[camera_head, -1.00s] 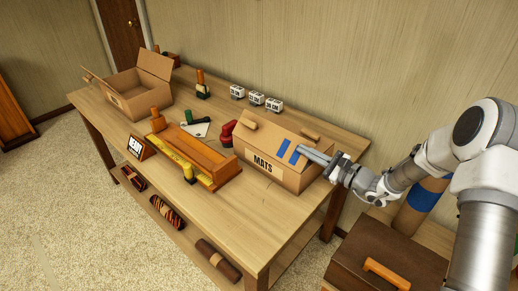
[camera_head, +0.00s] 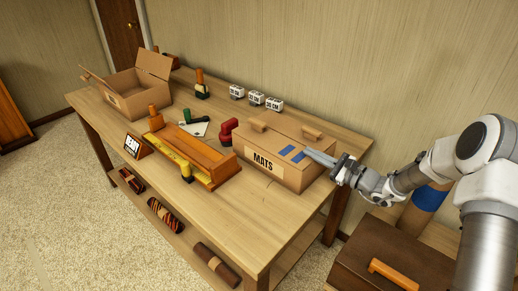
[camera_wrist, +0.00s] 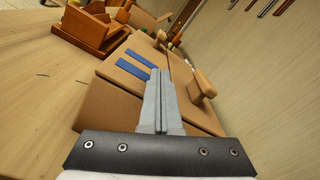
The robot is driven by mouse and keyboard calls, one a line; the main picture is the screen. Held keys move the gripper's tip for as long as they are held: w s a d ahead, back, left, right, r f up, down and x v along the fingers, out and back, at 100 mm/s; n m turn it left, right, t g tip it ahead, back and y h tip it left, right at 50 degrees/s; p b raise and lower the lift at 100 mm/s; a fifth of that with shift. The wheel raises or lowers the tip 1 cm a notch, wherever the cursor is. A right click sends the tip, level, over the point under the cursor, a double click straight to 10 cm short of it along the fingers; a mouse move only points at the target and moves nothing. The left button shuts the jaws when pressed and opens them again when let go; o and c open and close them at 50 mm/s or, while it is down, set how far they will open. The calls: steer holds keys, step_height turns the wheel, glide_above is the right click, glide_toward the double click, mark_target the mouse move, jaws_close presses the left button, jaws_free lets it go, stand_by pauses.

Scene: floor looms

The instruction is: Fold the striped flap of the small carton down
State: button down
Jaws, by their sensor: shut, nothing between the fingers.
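The small carton (camera_head: 264,168) marked MATS stands near the right end of the table. Its striped flap (camera_head: 276,148), with two blue stripes, now lies nearly flat across the top. The blue stripes also show on the flap in the wrist view (camera_wrist: 133,67). My gripper (camera_head: 308,153) is shut and empty, with its fingertips at the right part of the flap. In the wrist view my gripper (camera_wrist: 162,78) lies over the flap beside the stripes. Whether the fingers press on the cardboard or sit just above it I cannot tell.
A larger open carton (camera_head: 127,103) stands at the far left. A wooden box with a ruler (camera_head: 187,151), a red object (camera_head: 227,131) and white dated blocks (camera_head: 256,98) are nearby. A dark chest (camera_head: 390,262) stands at the lower right. The table's front right is clear.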

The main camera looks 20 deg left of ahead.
steer(key=shift+r+p, duration=0.6)
steer(key=shift+r, duration=0.55)
steer(key=v, duration=0.7)
steer(key=shift+d, duration=0.1)
steer(key=p+v, duration=0.2)
steer(key=v, duration=1.5)
steer(key=s+a+r+n+g+h+p, duration=0.3)
steer(key=s+a+r+n+g+h, duration=0.15)
steer(key=s+r, duration=0.25)
steer(key=s+a+r+n+g+h+p, duration=0.2)
steer(key=s+a+r+n+g+h, duration=0.1)
steer(key=s+r+n, duration=0.4)
steer(key=s+d+r+n+t+h+p, duration=0.2)
steer(key=s+d+r+h, duration=0.1)
steer(key=s+r, duration=0.3)
steer(key=s+d+r+n+t+h+p, duration=0.2)
steer(key=s+r+n+t+h+p, duration=0.1)
steer(key=s+r+h, duration=0.3)
step_height(320, 180, up, 2)
steer(key=shift+d+r+t+p, duration=0.1)
steer(key=shift+d+t+p, duration=0.25)
steer(key=shift+d, duration=0.05)
steer(key=shift+n, duration=0.25)
